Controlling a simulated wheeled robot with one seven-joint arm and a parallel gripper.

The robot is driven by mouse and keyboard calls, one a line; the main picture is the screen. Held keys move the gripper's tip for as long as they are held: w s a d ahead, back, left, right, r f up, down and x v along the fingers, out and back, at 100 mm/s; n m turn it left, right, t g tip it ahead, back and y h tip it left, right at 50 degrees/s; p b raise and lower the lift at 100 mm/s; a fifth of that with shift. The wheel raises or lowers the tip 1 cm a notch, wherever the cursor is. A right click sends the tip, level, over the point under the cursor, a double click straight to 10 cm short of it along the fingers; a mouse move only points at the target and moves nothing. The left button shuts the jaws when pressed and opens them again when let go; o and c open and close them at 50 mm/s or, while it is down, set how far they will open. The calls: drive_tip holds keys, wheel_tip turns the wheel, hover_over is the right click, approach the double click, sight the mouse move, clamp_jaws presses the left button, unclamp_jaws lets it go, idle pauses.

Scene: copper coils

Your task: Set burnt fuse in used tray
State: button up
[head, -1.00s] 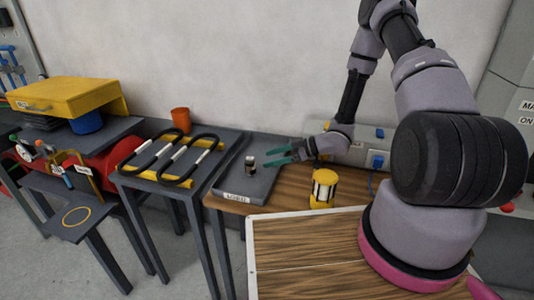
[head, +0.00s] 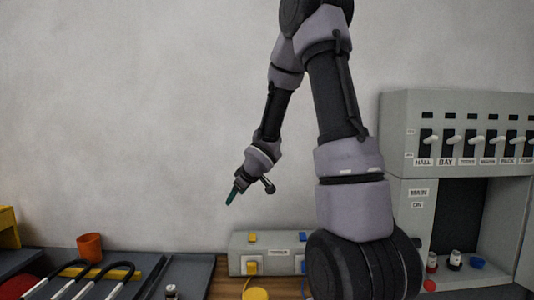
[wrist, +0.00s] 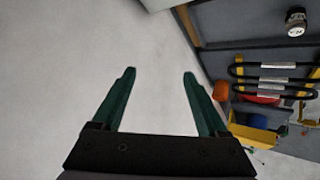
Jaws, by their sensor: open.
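The burnt fuse (head: 171,291), a small dark cylinder with a pale band, shows at the bottom edge of the head view, partly cut off. It stands on the dark grey used tray (head: 195,268). In the wrist view the fuse (wrist: 296,21) is at the top right on the tray (wrist: 235,22). My gripper (head: 232,196) is raised in front of the bare wall, well above the tray and apart from the fuse. In the wrist view my gripper (wrist: 159,73) has its two green fingers spread with nothing between them.

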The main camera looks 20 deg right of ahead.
drive_tip(key=s+d+r+m+h, duration=0.35)
drive_tip(key=s+r+m, duration=0.35)
drive_tip(key=s+r, duration=0.65)
drive_tip(key=s+a+r+m+y, duration=0.2)
drive_tip(key=s, duration=0.6)
drive_tip(key=s+a+r+m+g+y, duration=0.1)
drive_tip(key=s+a+r+m+y, duration=0.1)
drive_tip(key=s, duration=0.6)
drive_tip(key=shift+s+a+r+g, duration=0.35)
drive_tip(key=shift+a+r, duration=0.35)
drive_tip(key=shift+r, duration=0.15)
